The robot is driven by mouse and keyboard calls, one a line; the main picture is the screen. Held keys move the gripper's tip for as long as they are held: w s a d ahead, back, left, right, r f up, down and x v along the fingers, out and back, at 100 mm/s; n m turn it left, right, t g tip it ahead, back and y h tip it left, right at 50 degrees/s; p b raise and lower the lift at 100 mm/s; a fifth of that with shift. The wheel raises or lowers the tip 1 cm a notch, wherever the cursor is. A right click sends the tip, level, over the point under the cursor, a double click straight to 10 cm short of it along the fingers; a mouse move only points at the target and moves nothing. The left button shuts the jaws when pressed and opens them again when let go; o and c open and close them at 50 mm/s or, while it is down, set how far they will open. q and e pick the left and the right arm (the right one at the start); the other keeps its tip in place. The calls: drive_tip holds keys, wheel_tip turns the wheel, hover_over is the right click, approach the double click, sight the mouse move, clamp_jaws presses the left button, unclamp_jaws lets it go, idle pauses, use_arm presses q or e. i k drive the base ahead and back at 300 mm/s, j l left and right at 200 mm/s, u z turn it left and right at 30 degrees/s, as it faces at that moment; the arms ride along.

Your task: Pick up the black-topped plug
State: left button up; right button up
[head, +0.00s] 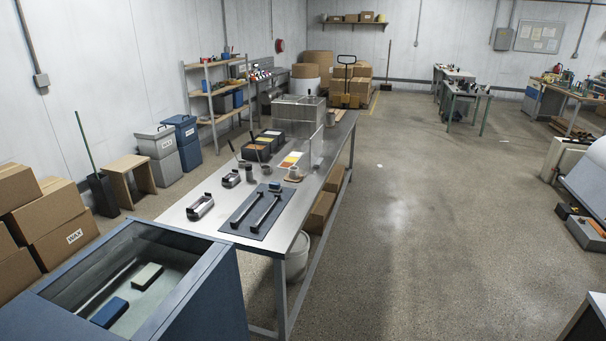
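I cannot clearly make out a black-topped plug in the head view. Small dark cylindrical items (250,173) stand on the long steel table (180,213), too small to tell apart. Next to them lie dark-and-pale holders (201,207) near the left edge. Inside the blue tank (200,300) at the lower left lie a pale block with dark edges (148,276) and a blue block (110,312). Neither of my grippers shows.
A dark mat (243,229) with two long bar tools lies on the table's near end. Black trays (256,152) and a clear upright panel (317,146) stand farther back. Cartons (63,235) are stacked at left. The floor (420,230) right of the table is clear.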

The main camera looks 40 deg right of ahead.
sight(249, 172)
drive_tip(key=z, duration=1.05)
drive_tip(key=i+l, duration=0.5)
drive_tip(key=i, duration=0.15)
drive_tip(key=i+l, duration=0.5)
drive_tip(key=i, duration=0.15)
drive_tip(key=i+l, duration=0.5)
drive_tip(key=i, duration=0.15)
drive_tip(key=i+l, duration=1)
drive_tip(key=i, duration=0.25)
